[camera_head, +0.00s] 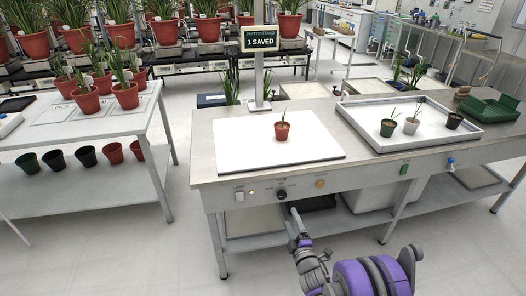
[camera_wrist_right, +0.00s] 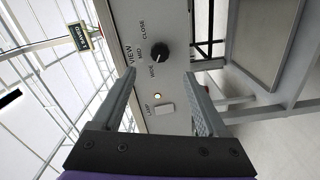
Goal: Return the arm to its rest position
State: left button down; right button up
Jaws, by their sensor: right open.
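My right arm reaches up from the bottom of the head view toward the front panel of the photo table (camera_head: 215,165). My right gripper (camera_head: 296,222) is open and empty. In the wrist view its two fingers (camera_wrist_right: 160,88) stand apart, facing the panel. A black VIEW knob (camera_wrist_right: 159,53) and a lit LAMP switch (camera_wrist_right: 165,108) show between and beyond the fingers, which appear clear of both. In the head view the knob (camera_head: 282,195) lies just beyond the gripper. My left gripper is not in view.
A small potted plant (camera_head: 282,131) stands on the white board (camera_head: 225,145). The sign (camera_head: 262,39) reads "1 SAVED". A tray (camera_head: 350,122) at right holds three small pots, beside green crates (camera_head: 490,106). A plant bench (camera_head: 140,125) stands left, with open floor between.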

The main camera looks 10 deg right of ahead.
jog(key=shift+r, duration=0.1)
jog(key=s+r+m+g+h, duration=0.2)
jog(key=s+r+m+g, duration=0.45)
jog(key=s+m, duration=0.35)
jog(key=s+a+f+m+g+y, duration=0.2)
jog(key=s+m+g, duration=0.45)
jog(key=s, duration=2.05)
pick_arm(q)
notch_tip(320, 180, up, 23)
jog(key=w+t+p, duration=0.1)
jog(key=p, duration=1.9)
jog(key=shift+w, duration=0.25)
pick_arm(e)
notch_tip(320, 180, up, 23)
jog(key=w+a, duration=0.1)
jog(key=shift+w+n+h, duration=0.3)
jog(key=shift+w+n, duration=0.05)
jog(key=shift+n, duration=0.1)
